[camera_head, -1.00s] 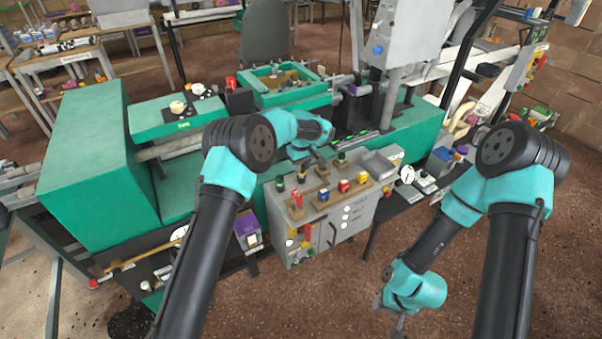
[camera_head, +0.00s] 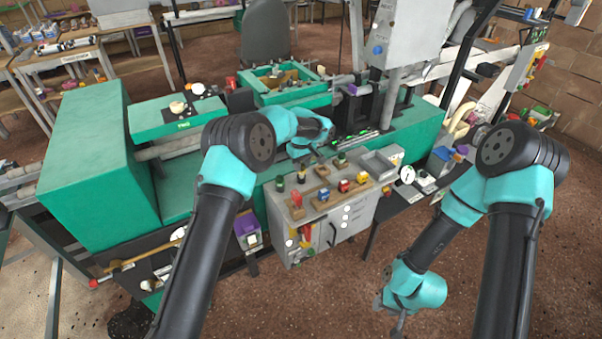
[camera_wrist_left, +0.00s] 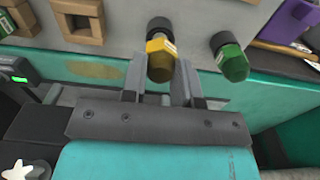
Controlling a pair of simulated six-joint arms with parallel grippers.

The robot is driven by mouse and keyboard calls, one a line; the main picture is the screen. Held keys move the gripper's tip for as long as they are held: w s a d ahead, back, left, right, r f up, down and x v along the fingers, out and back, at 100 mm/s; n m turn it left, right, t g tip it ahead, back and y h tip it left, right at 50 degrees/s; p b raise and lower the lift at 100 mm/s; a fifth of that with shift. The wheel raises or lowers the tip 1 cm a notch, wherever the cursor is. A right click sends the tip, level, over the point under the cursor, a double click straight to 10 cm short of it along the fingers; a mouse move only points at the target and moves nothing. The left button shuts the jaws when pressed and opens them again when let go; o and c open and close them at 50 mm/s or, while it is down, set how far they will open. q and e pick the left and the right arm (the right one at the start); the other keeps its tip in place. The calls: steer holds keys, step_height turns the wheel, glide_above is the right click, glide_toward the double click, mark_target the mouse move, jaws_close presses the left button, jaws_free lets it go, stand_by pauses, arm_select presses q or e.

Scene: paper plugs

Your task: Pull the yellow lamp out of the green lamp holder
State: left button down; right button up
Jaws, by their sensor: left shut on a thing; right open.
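The yellow lamp (camera_wrist_left: 160,58) has a yellow cap and a black base, and it sits between the fingers of my left gripper (camera_wrist_left: 162,76) in the left wrist view. The left gripper is shut on it. In the head view the yellow lamp (camera_head: 303,175) is small, at the back of the grey cabinet top. A green lamp (camera_wrist_left: 232,62) with a black base stands just to its right in the wrist view. I cannot tell whether the yellow lamp is clear of its holder. My right gripper (camera_head: 389,316) is open and low over the floor, away from the cabinet.
Wooden holders (camera_wrist_left: 78,18) stand at the upper left of the wrist view. The green machine (camera_head: 95,160) lies behind and to the left.

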arm_select(q)
steer(key=shift+r, duration=1.15)
steer(key=shift+r, duration=1.45)
